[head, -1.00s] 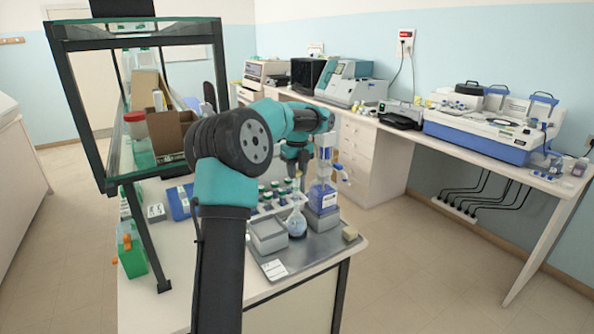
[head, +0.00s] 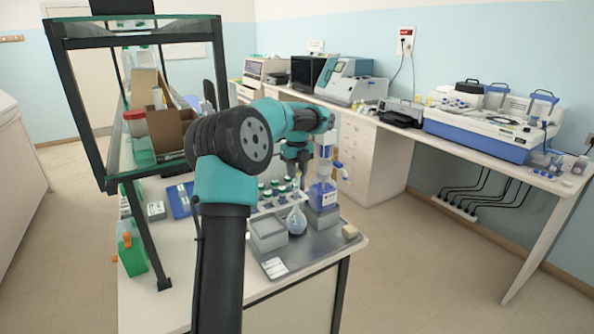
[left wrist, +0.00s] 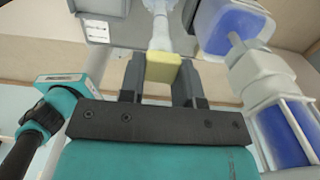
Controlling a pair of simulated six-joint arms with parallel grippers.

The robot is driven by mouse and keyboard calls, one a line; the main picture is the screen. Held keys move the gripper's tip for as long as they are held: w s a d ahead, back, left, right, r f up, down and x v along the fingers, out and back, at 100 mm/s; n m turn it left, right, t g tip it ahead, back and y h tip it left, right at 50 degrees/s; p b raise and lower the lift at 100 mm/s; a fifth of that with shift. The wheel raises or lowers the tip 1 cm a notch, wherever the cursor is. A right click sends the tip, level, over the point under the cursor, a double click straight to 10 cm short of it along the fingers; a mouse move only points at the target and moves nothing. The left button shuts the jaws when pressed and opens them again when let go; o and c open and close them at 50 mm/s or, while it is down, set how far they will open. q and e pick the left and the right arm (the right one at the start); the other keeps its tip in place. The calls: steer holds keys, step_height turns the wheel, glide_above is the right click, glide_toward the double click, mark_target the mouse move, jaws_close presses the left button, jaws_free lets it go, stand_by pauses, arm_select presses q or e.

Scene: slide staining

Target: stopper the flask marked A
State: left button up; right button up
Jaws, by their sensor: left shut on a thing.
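My left gripper (head: 296,172) is above the tray in the head view. In the left wrist view the gripper (left wrist: 161,75) is shut on a pale yellow stopper (left wrist: 163,67). A clear round flask (head: 297,221) with bluish liquid stands on the grey tray (head: 318,252), under the gripper. Its pale neck shows in the left wrist view (left wrist: 160,32), in line with the stopper and right against its edge. I cannot tell whether the stopper touches or enters the neck. No letter A is readable on the flask. My right gripper is not in view.
A dispenser bottle with blue liquid (head: 323,193) stands close right of the flask. A grey box (head: 268,234) is close on the left. Several dark-capped small bottles (head: 272,190) stand behind. A yellowish block (head: 350,231) lies at the tray's right corner.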

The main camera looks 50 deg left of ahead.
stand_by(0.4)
arm_select(q)
steer(key=o, duration=1.4)
steer(key=shift+r, duration=2.95)
steer(key=shift+c, duration=0.2)
jaws_close()
steer(key=shift+f, duration=2.3)
